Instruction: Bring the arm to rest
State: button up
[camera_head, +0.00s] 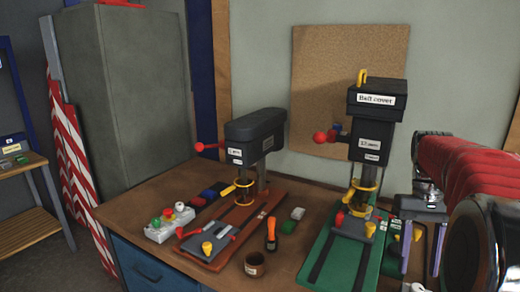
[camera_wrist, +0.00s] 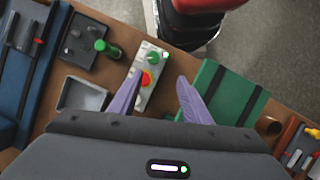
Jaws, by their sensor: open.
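My red arm (camera_head: 465,165) reaches in from the right edge of the head view. My gripper (camera_head: 421,268) hangs from it, pointing down over the right side of the workbench, beside the green-based drill press. In the wrist view its two purple fingers (camera_wrist: 161,80) stand wide apart with nothing held. I cannot tell how high the fingertips are above the bench.
The "Belt cover" drill press (camera_head: 371,145) on its green base stands close left of my gripper. Another drill press (camera_head: 255,130) stands farther left on the workbench (camera_head: 135,205).

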jog(key=s+a+f+n+t, duration=0.1)
jog(key=s+a+t, duration=0.2)
jog(key=a, duration=0.5)
jog(key=s+a+f+n+t, duration=0.1)
jog(key=s+a+t, duration=0.2)
jog(key=a, duration=0.5)
jog(key=s+a+f+n+t+h, duration=0.1)
jog(key=s+a+t, duration=0.2)
jog(key=a, duration=0.5)
jog(key=shift+s+f, duration=0.15)
jog(key=shift+s, duration=0.65)
